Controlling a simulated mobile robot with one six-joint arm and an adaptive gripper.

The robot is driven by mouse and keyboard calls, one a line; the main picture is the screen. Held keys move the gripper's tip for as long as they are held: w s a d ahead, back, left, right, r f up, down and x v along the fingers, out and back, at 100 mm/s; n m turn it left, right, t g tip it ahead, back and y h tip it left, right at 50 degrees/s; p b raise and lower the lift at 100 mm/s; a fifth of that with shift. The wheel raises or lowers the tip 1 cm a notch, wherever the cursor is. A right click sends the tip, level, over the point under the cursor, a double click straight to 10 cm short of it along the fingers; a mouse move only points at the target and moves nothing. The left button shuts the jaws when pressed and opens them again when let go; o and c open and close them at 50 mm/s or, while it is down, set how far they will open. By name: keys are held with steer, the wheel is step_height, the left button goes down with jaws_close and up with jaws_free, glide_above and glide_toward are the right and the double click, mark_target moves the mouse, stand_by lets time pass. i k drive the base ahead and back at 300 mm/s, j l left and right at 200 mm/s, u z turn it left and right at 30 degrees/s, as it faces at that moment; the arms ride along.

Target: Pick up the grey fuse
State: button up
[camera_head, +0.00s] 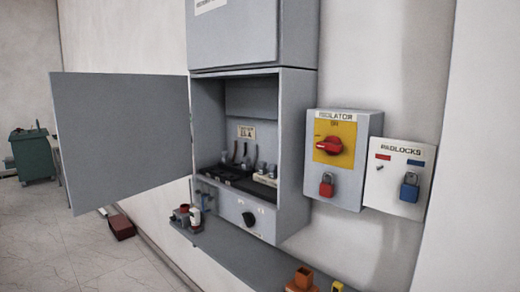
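The grey cabinet (291,140) is on the wall in the middle of the view, with its lower door (125,135) swung open to the left. Inside, small dark and pale grey parts stand on a black base (235,182). One pale grey upright piece (260,168) looks like it could be a fuse, but it is too small to tell for certain. A pale block (265,180) sits at the right of the base. My gripper is not in view.
A grey shelf (245,258) below the cabinet holds a white bottle (195,216), a red item (181,215) and an orange block (302,281). The isolator box (343,160) and padlock board (399,178) are on the right. A green cart (33,157) stands far left.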

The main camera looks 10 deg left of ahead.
mark_target(262, 171)
steer(key=i+j, duration=0.15)
steer(key=j, duration=0.25)
steer(key=i+j+z, duration=0.1)
steer(key=j, duration=0.3)
steer(key=i+j, duration=0.2)
steer(key=j, duration=0.25)
steer(key=i+j+z, duration=0.1)
steer(key=j, duration=0.3)
